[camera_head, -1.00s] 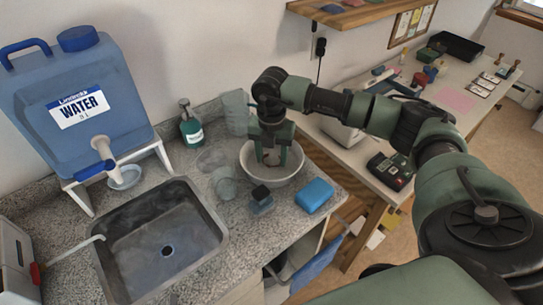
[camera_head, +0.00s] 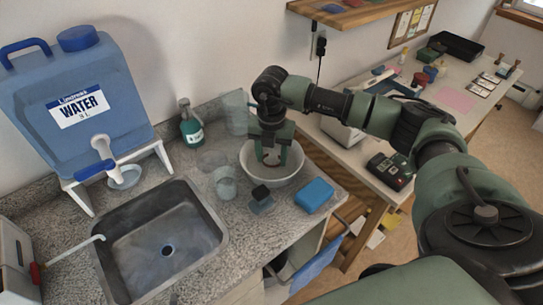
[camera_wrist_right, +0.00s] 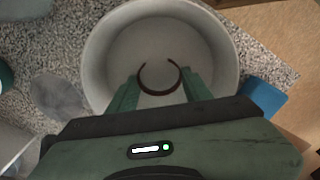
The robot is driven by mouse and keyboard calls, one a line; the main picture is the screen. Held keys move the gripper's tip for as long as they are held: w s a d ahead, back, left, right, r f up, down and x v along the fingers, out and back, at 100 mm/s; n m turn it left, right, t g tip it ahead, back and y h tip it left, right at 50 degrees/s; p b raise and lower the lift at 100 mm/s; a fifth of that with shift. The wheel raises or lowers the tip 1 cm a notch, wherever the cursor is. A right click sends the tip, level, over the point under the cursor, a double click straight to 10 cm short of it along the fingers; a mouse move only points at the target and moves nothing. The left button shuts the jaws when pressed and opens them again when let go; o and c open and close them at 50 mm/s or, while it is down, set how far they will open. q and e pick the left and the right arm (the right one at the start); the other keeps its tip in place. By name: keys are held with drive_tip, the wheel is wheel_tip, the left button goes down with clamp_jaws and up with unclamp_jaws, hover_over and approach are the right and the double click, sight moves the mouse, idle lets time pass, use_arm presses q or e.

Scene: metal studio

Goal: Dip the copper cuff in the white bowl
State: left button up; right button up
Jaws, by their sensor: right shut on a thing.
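The white bowl (camera_head: 292,176) stands on the speckled counter, right of the sink. It fills the upper middle of the right wrist view (camera_wrist_right: 97,62). My right gripper (camera_head: 271,160) reaches down over the bowl, with its fingertips inside the rim. It is shut on the copper cuff (camera_wrist_right: 160,92), a dark brown open ring whose gap faces away from the gripper. In the head view the cuff (camera_head: 270,161) shows only partly between the fingers. I cannot tell whether it touches the bowl's bottom or any liquid. My left gripper is not in view.
A blue sponge (camera_head: 314,195) and a small dark-topped jar (camera_head: 261,199) stand in front of the bowl. Clear cups (camera_head: 225,182), a soap bottle (camera_head: 191,126) and a clear pitcher (camera_head: 236,112) are left of it. The sink (camera_head: 160,245) and blue water container (camera_head: 80,100) are farther left.

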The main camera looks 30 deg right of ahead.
drive_tip(key=shift+r+p, duration=0.5)
drive_tip(key=shift+r, duration=0.2)
drive_tip(key=shift+f+b, duration=0.7)
drive_tip(key=shift+f, duration=0.1)
drive_tip(key=shift+r+p, duration=0.55)
drive_tip(key=shift+r, duration=0.2)
drive_tip(key=shift+f+b, duration=0.6)
drive_tip(key=shift+f, duration=0.2)
drive_tip(key=shift+r, duration=0.2)
wheel_tip(320, 180, up, 8)
drive_tip(key=p, duration=0.5)
drive_tip(key=shift+p, duration=0.3)
idle(0.4)
idle(1.7)
